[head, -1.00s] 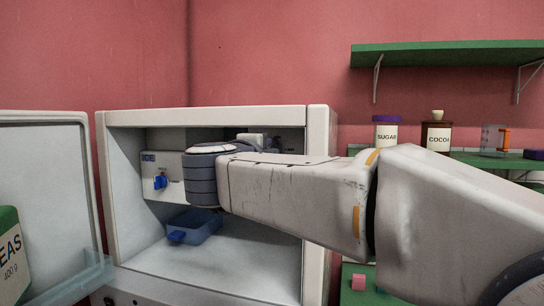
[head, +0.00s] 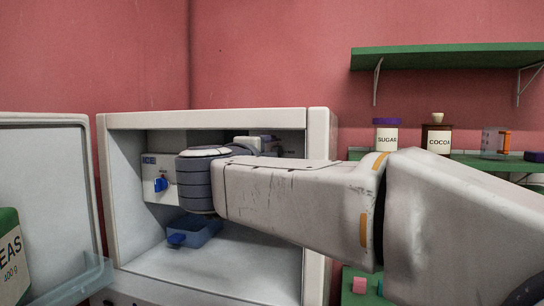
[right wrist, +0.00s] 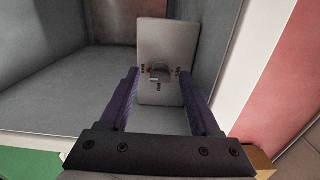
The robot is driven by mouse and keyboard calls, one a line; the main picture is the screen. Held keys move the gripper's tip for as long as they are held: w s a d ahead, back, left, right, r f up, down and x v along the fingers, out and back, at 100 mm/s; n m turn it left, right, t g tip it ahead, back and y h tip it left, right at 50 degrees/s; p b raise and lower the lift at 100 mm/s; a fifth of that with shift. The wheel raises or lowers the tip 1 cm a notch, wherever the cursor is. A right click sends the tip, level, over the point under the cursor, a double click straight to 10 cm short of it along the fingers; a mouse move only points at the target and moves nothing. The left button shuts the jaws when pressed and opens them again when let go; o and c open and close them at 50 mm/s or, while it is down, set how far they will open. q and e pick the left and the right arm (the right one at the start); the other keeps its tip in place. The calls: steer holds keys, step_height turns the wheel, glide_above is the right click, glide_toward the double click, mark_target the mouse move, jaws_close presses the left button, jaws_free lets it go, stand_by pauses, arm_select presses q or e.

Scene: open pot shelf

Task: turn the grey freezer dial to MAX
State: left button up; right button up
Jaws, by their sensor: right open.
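The grey freezer dial (right wrist: 159,72) sits on a pale plate (right wrist: 165,38) inside the freezer, in the right wrist view. Small marks surround it, one of them red at its left; their words are too small to read. My right gripper (right wrist: 160,88) is open, its two purple-grey fingers pointing toward the plate, one on each side of the dial in the picture. Whether they touch the plate cannot be told. In the head view my right arm reaches into the open freezer (head: 215,117) and hides the dial. My left gripper is not in view.
The freezer door (head: 45,190) stands open at left. Sugar (head: 387,137) and cocoa (head: 437,142) jars stand on a shelf at right.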

steer(key=b+v, duration=0.1)
steer(key=v, duration=0.8)
steer(key=shift+s, duration=0.2)
